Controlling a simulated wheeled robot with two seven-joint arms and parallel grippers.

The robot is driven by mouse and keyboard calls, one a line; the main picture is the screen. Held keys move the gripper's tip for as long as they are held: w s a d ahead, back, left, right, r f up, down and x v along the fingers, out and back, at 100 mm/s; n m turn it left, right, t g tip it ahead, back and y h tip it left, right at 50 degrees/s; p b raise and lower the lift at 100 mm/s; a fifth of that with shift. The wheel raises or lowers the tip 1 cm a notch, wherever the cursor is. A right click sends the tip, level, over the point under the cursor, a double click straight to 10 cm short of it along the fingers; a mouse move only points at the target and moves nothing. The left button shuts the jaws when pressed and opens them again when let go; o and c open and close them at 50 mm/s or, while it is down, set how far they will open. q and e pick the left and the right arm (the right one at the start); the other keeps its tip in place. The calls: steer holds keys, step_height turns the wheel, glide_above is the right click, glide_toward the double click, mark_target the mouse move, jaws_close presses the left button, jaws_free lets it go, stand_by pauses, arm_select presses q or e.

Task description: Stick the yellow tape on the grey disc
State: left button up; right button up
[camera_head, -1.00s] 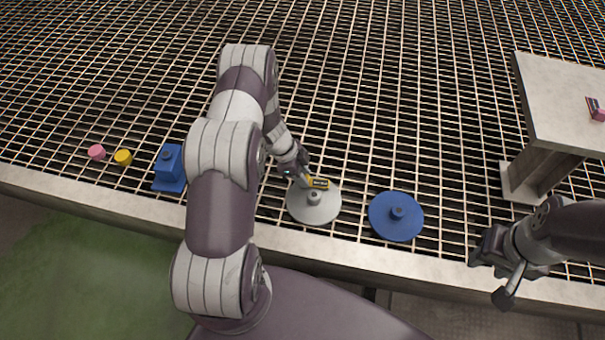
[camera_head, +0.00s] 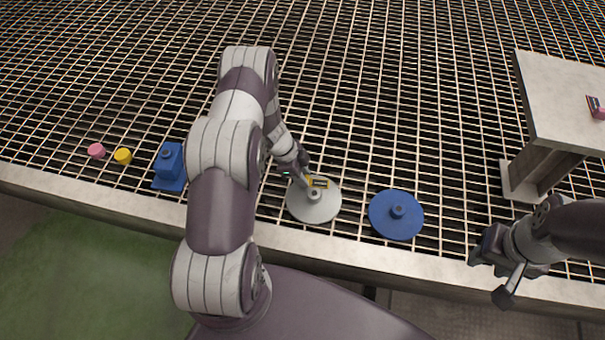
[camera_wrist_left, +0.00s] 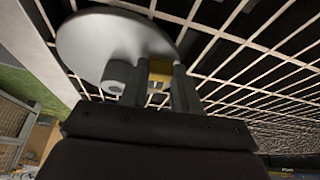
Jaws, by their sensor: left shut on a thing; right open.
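The grey disc (camera_head: 315,209) lies on the grating in the middle of the head view, with a small grey hub at its centre. It also shows at the top left of the left wrist view (camera_wrist_left: 105,40). My left gripper (camera_head: 308,183) is at the far edge of the disc, shut on the yellow tape (camera_head: 319,183). In the left wrist view the tape (camera_wrist_left: 160,70) sits between the fingers, beside the hub. I cannot tell whether the tape touches the disc. My right gripper (camera_head: 492,270) is open and empty at the lower right.
A blue disc (camera_head: 385,222) lies right of the grey one. A blue block (camera_head: 170,167), a yellow cylinder (camera_head: 123,156) and a pink cylinder (camera_head: 96,151) stand at the left. A pale table (camera_head: 560,100) at the right bears a small pink item (camera_head: 597,112). The grating behind is clear.

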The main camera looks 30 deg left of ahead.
arm_select(q)
steer(key=shift+f+p, duration=0.1)
steer(key=shift+p, duration=0.2)
stand_by(0.5)
steer(key=o, duration=1.1)
steer(key=p+v, duration=0.5)
steer(key=v, duration=0.7)
steer(key=shift+r+p, duration=0.35)
